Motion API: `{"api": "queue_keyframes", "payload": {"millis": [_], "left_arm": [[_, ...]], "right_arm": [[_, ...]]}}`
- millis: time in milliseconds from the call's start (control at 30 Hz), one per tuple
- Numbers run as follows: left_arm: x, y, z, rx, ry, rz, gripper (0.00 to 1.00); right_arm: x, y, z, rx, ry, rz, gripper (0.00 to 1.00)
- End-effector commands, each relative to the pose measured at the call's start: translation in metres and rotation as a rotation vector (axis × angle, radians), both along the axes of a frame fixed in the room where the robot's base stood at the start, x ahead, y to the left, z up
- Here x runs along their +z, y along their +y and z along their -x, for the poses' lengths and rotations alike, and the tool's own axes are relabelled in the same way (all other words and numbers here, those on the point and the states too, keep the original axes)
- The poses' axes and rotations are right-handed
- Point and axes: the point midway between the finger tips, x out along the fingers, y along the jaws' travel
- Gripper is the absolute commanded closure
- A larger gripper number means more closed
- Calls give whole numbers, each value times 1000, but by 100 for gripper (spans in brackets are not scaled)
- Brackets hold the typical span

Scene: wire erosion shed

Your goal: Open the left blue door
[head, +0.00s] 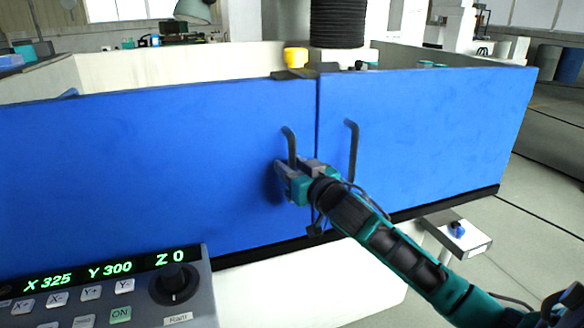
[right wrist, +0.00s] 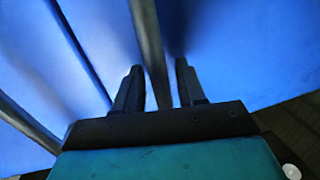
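The left blue door (head: 150,160) is a wide flat blue panel, flush with the right blue door (head: 430,135) at a narrow vertical seam, so it looks closed. Its dark bent-bar handle (head: 290,143) stands near that seam. My right gripper (head: 287,170) is at the lower part of this handle. In the right wrist view the handle bar (right wrist: 149,50) passes between the two dark fingers of my right gripper (right wrist: 158,85), with visible gaps on both sides, so the gripper is open around it. My left gripper is not in view.
The right door's handle (head: 352,150) stands close to the right of my gripper. A control panel (head: 110,290) with a green display is at the lower left. A small box with a blue knob (head: 457,230) is at the lower right. Open floor lies at the right.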

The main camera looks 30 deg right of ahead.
Motion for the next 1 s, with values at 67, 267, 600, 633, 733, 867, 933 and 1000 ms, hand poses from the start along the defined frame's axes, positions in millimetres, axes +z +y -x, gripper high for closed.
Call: {"api": "queue_keyframes", "payload": {"millis": [67, 267, 600, 633, 733, 867, 933, 1000], "left_arm": [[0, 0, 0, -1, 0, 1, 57], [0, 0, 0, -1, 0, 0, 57], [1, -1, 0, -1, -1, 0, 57], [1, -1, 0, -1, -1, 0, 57], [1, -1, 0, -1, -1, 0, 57], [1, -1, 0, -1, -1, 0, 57], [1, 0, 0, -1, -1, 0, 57], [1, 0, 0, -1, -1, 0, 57]], "right_arm": [[0, 0, -1, 0, 0, 0, 60], [0, 0, 0, 0, 0, 0, 64], [0, 0, 0, 0, 0, 0, 96], [0, 0, 0, 1, 0, 0, 99], [0, 0, 0, 1, 0, 0, 100], [0, 0, 0, 1, 0, 0, 100], [0, 0, 0, 1, 0, 0, 100], [0, 0, 0, 1, 0, 0, 100]]}}
